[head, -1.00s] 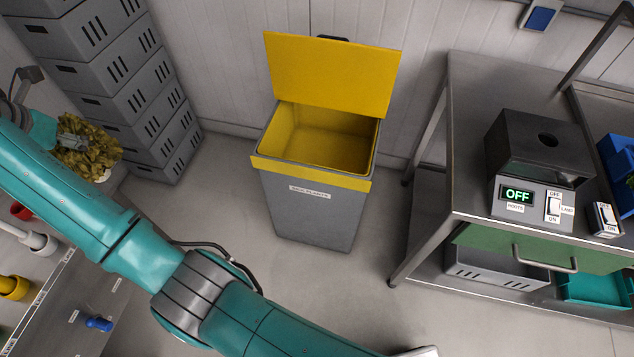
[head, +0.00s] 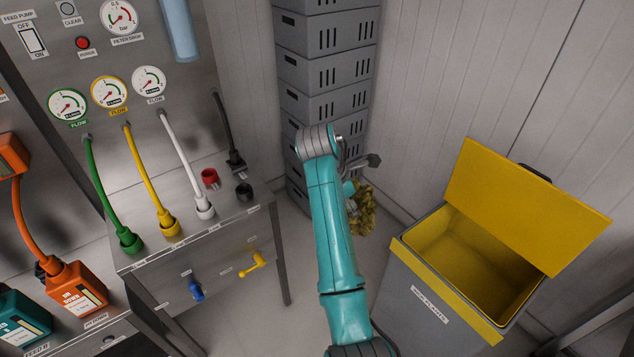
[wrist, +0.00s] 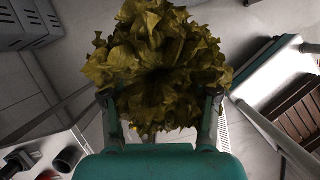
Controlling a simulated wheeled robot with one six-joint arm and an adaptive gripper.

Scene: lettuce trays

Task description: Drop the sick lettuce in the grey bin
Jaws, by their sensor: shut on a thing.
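The sick lettuce (wrist: 160,65) is a yellow-brown, wilted head in the wrist view, held between the two fingers of my gripper (wrist: 160,112). In the head view the lettuce (head: 362,212) shows partly behind my arm, in front of the crate stack and left of the bin. My gripper (head: 352,200) is mostly hidden there by the arm. The grey bin (head: 425,305) stands at the right with a yellow rim and a label on its front. Its yellow lid (head: 530,205) is raised and the visible inside looks empty. The lettuce is apart from the bin.
A stack of grey crates (head: 325,75) stands against the wall behind my arm. At the left is a metal feed station (head: 215,255) with gauges, coloured hoses and blue and yellow valves. Clear floor shows between the station and the bin.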

